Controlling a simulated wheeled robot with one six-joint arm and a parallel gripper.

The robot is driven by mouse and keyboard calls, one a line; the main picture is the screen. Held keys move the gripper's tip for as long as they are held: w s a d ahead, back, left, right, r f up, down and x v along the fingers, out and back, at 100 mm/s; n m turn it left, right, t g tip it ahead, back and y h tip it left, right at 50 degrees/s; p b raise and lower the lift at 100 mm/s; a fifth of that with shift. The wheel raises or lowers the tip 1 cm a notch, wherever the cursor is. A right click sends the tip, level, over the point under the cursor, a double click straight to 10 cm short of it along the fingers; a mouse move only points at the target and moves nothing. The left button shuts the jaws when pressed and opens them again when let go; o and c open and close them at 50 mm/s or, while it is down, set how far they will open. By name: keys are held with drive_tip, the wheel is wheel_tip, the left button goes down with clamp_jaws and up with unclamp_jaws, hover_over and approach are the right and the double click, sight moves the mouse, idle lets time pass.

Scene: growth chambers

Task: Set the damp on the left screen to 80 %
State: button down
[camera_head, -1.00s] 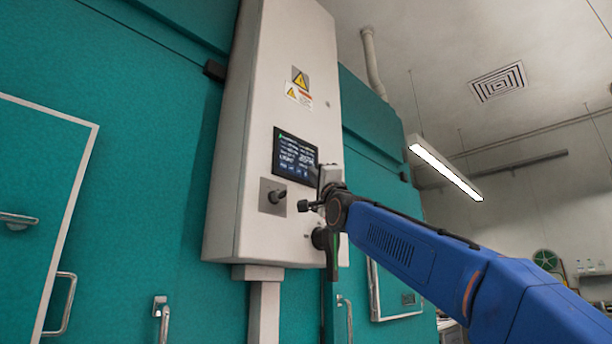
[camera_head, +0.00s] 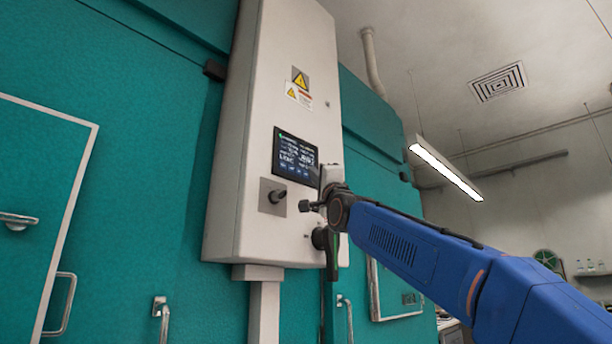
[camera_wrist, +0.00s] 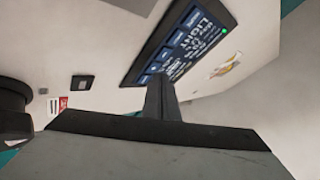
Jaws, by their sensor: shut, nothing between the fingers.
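A dark touch screen (camera_head: 296,158) with white text and a row of blue buttons along its lower edge is set in the white control cabinet (camera_head: 285,60). Its text is too small to read surely in the head view. My gripper (camera_head: 306,206) is in front of the cabinet, below the screen's lower right part. In the wrist view the screen (camera_wrist: 185,45) appears tilted, with the word LIGHT legible on it. My gripper's shut fingers (camera_wrist: 160,90) point at its button edge there and hide part of it. I cannot tell whether they touch it.
A knob on a metal plate (camera_head: 272,196) sits left of my gripper, below the screen. Warning stickers (camera_head: 299,88) are above the screen. Teal chamber walls with door handles (camera_head: 162,315) flank the cabinet. Open room lies to the right.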

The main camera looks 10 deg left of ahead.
drive_tip(key=shift+s+d, duration=0.25)
drive_tip(key=s+d, duration=0.1)
drive_tip(key=d, duration=0.1)
drive_tip(key=s+d, duration=0.2)
idle(0.7)
idle(0.6)
